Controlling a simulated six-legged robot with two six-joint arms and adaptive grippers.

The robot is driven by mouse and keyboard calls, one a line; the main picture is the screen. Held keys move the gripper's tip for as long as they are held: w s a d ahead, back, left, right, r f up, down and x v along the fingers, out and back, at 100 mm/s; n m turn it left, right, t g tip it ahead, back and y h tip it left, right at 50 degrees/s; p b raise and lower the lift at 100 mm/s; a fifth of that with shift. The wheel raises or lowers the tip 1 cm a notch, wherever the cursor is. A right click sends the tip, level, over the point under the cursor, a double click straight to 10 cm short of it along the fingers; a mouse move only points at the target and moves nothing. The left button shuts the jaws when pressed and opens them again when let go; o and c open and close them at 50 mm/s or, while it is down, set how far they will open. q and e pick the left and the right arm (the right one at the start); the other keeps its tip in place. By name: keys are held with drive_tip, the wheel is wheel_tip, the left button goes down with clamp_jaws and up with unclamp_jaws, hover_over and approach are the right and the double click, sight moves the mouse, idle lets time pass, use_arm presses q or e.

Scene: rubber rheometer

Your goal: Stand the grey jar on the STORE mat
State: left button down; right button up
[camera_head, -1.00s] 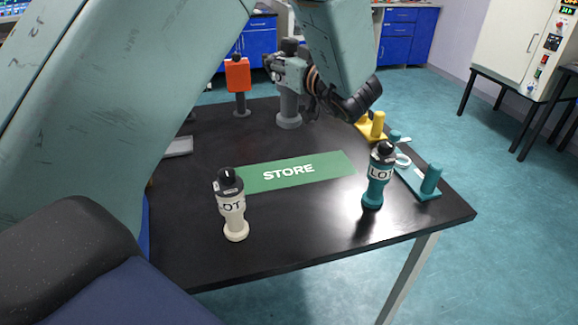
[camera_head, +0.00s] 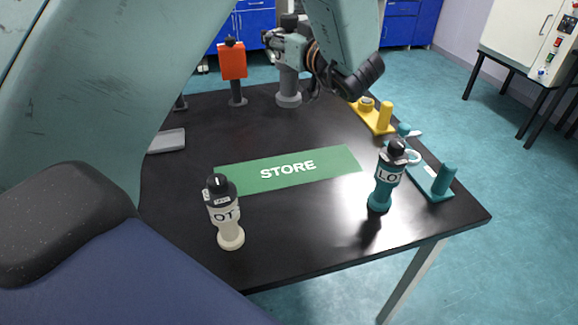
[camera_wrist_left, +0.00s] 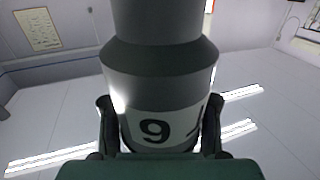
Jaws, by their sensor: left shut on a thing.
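The grey jar (camera_head: 289,88) is upright at the back of the table, beyond the STORE mat. Its dark cap shows above my left gripper. My left gripper (camera_head: 274,46) is shut on the jar's upper part and covers some of it. I cannot tell whether the jar's base touches the table. In the left wrist view the grey jar (camera_wrist_left: 160,85) fills the middle between the two fingers, with a "9" on its pale label. The green STORE mat (camera_head: 325,168) lies flat and bare mid-table. My right gripper is not in view.
A cream jar (camera_head: 229,232) stands in front of the mat, a teal jar (camera_head: 384,182) to its right. An orange block on a stand (camera_head: 233,64) is left of the grey jar. Yellow (camera_head: 384,118) and teal (camera_head: 441,185) fixtures line the right edge. A grey tray (camera_head: 168,140) lies left.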

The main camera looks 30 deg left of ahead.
use_arm(q)
wheel_tip(320, 180, down, 20)
drive_tip(key=b, duration=1.2)
drive_tip(key=shift+s, duration=0.1)
drive_tip(key=c, duration=1.3)
unclamp_jaws()
drive_tip(key=shift+c, duration=0.2)
drive_tip(key=o, duration=0.4)
drive_tip(key=shift+a+f, duration=0.1)
drive_tip(key=o, duration=0.4)
